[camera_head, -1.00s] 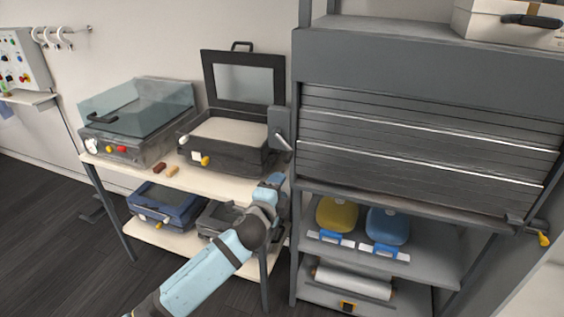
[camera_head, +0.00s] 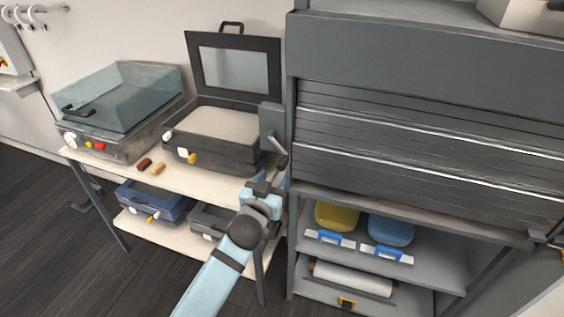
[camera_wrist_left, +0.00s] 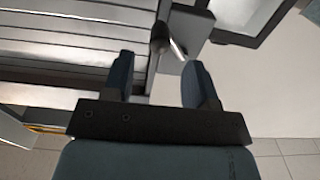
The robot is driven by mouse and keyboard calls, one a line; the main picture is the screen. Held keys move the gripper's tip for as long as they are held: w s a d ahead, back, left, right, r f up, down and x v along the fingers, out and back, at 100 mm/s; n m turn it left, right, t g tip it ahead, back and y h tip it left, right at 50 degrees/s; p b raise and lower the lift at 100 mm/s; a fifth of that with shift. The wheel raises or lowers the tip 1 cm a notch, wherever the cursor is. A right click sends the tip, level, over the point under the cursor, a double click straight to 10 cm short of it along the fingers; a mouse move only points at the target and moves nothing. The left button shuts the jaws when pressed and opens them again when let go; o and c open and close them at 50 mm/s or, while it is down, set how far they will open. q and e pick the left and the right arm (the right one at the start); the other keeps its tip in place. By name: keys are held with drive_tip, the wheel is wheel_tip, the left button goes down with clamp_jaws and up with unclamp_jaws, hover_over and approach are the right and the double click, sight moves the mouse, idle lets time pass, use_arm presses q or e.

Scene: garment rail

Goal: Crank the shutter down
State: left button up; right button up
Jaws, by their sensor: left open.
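The grey slatted shutter (camera_head: 400,150) hangs in the grey rack on the right, its lower slats just above the shelf with the yellow and blue items. A grey box (camera_head: 270,122) on the rack's left post carries a crank with a short silver arm (camera_head: 276,143) and a dark knob. In the left wrist view the crank knob (camera_wrist_left: 160,38) lies ahead of and between my fingers, apart from them. My left gripper (camera_head: 281,172) is open and empty just below the crank; its two dark blue fingers (camera_wrist_left: 160,78) are spread. My right gripper is not in view.
A table (camera_head: 195,185) left of the rack holds a clear-lidded machine (camera_head: 115,110) and an open case (camera_head: 215,135) close to the crank. A blue case (camera_head: 150,200) stands on its lower shelf. A dark bracket (camera_head: 538,237) sits at the rack's right.

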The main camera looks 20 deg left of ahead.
sight(280, 169)
use_arm(q)
drive_tip(key=w, duration=0.6)
drive_tip(key=shift+w+d+p, duration=0.1)
drive_tip(key=shift+w+p, duration=0.25)
drive_tip(key=shift+p, duration=0.05)
clamp_jaws()
